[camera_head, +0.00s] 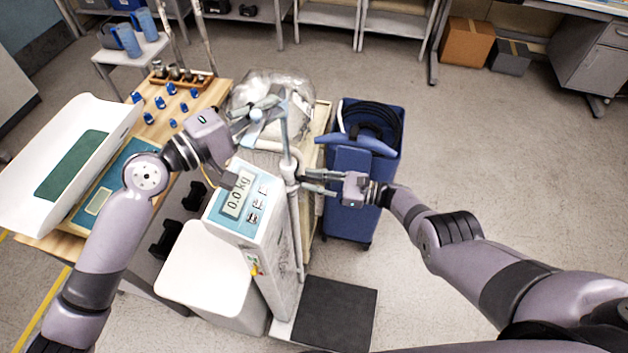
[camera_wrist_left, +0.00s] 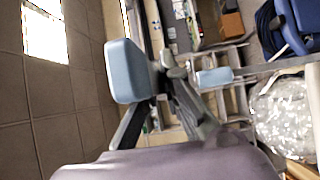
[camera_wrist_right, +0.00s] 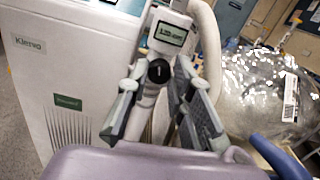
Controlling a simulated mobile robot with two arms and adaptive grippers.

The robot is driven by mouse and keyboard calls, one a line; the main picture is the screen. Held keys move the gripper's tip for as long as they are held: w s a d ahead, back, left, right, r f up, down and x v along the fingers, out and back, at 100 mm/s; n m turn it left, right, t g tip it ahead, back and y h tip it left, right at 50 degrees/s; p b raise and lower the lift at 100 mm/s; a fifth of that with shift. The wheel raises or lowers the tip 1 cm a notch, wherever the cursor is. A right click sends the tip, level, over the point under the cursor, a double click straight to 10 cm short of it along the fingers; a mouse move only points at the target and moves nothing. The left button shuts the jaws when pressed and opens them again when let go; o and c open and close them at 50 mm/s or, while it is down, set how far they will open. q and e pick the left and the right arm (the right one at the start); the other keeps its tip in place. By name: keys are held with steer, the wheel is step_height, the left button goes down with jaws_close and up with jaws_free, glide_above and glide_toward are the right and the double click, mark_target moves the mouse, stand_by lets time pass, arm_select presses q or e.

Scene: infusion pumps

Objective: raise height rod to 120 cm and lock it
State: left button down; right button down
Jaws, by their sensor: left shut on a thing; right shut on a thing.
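The height rod (camera_head: 284,142) stands upright beside the scale column (camera_head: 245,215), whose display reads 0.0 kg. My left gripper (camera_head: 256,112) is shut on the light-blue headpiece at the top of the rod. In the left wrist view the headpiece (camera_wrist_left: 130,72) shows at the fingers, partly hidden by them. My right gripper (camera_head: 302,182) is shut at the rod's collar, on the lock knob. In the right wrist view the black-centred lock knob (camera_wrist_right: 158,71) sits between the fingers, below a small readout (camera_wrist_right: 171,33) that appears to read 120.
A clear plastic-wrapped item (camera_head: 270,92) stands behind the rod. A blue cart (camera_head: 350,170) is close to my right gripper. A wooden table (camera_head: 210,92) with a white baby scale (camera_head: 98,122) is at left. A black platform (camera_head: 335,312) lies at the column's foot. Open floor is at right.

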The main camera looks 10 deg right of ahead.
steer(key=shift+s+m, duration=0.1)
steer(key=shift+m, duration=0.7)
steer(key=c, duration=1.4)
jaws_free()
steer(key=shift+d+f, duration=0.1)
steer(key=shift+d, duration=0.35)
steer(key=v, duration=1.1)
steer(key=shift+s, duration=0.1)
